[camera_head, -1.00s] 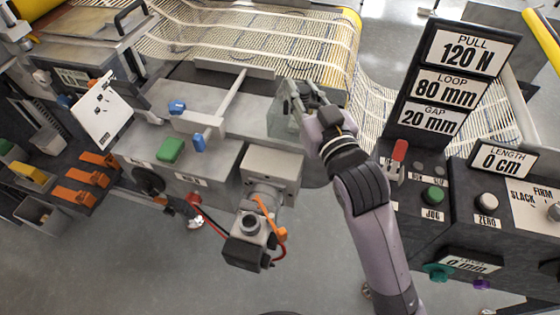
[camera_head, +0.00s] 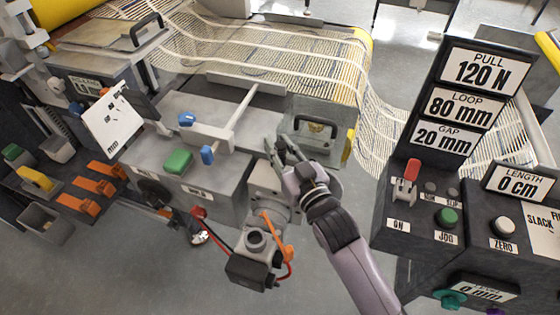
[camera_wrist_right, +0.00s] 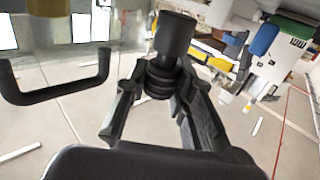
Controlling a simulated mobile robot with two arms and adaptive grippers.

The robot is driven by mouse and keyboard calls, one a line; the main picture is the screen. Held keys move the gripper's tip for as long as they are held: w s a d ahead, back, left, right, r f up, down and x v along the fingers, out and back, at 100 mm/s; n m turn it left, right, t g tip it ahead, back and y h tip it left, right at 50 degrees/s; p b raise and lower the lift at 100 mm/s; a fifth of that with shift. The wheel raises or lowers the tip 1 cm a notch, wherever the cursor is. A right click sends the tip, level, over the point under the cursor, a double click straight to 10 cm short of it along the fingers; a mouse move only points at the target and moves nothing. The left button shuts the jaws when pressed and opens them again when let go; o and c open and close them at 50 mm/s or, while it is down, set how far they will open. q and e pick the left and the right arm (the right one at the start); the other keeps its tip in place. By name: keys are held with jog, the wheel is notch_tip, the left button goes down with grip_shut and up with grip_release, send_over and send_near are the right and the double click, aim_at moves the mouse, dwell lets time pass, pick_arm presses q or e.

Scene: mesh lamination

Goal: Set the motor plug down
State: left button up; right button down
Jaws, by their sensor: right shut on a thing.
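My right gripper (camera_head: 282,155) is above the end of the grey machine bench, beside the motor unit's grey housing (camera_head: 268,182). It also shows in the right wrist view (camera_wrist_right: 160,85), shut on the motor plug (camera_wrist_right: 174,38), a black cylinder with a ribbed neck. In the head view the fingers and wrist hide the plug. The motor (camera_head: 256,243) hangs at the bench's front, with an orange lever (camera_head: 273,232) and a red cable (camera_head: 288,272). My left gripper is not in view.
A clear guard with a black handle (camera_head: 315,125) stands right behind the gripper. Green (camera_head: 178,161) and blue (camera_head: 207,155) blocks are on the bench. The control console (camera_head: 425,215) with its signs stands at the right. Open floor lies between bench and console.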

jog(key=shift+f, duration=2.3)
jog(key=shift+f, duration=0.15)
jog(key=c, duration=1.4)
grip_release()
jog(key=shift+o, duration=0.2)
jog(key=b+v, duration=0.1)
jog(key=v, duration=1.1)
